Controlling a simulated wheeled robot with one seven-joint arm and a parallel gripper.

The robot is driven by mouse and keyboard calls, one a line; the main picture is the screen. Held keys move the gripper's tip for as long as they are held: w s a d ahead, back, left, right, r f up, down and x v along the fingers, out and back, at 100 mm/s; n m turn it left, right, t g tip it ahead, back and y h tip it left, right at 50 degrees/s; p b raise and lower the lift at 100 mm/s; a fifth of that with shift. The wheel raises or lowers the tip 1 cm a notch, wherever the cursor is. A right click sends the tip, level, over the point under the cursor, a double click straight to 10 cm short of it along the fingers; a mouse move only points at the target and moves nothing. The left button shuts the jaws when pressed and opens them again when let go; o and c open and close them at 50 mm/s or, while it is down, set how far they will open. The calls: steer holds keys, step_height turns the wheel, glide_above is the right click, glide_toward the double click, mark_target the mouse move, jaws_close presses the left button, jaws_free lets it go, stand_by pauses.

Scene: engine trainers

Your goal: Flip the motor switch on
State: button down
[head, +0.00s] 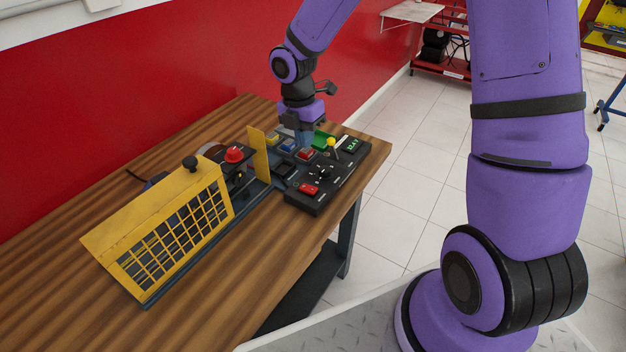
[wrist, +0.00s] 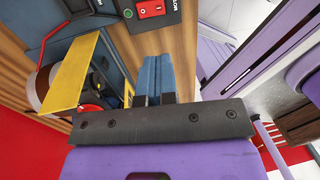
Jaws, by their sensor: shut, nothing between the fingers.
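A red rocker switch (wrist: 150,8) sits on a black panel at the top edge of the wrist view, with partly cut-off lettering beside it that seems to read MOTOR. In the head view a red rocker (head: 309,188) sits at the near end of the black control panel (head: 345,172); I take it to be the same switch. Its on or off position is too small to tell. My gripper (head: 304,138) points down over the far side of the panel, apart from that rocker. Its blue fingers (wrist: 154,62) are together and empty in the wrist view.
A green button (wrist: 128,13) sits beside the rocker. A red block (head: 306,153), a yellow-knobbed lever (head: 331,143) and a green part (head: 323,138) are near my gripper. A yellow plate (head: 259,153), red mushroom button (head: 233,155) and yellow cage (head: 175,225) stand left. The wooden table's (head: 60,275) front left is bare.

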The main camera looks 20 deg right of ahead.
mark_target(309, 188)
stand_by(0.3)
steer(key=f, duration=0.4)
steer(key=s+f, duration=0.1)
steer(key=f, duration=0.3)
steer(key=d+f, duration=0.1)
steer(key=f, duration=0.3)
steer(key=shift+s+f, duration=0.3)
steer(key=shift+f, duration=0.6)
steer(key=shift+d+f, duration=0.1)
steer(key=shift+f, duration=0.1)
steer(key=shift+w+a+r, duration=0.3)
steer(key=shift+w+a, duration=0.15)
steer(key=shift+w, duration=0.1)
steer(key=shift+r, duration=0.1)
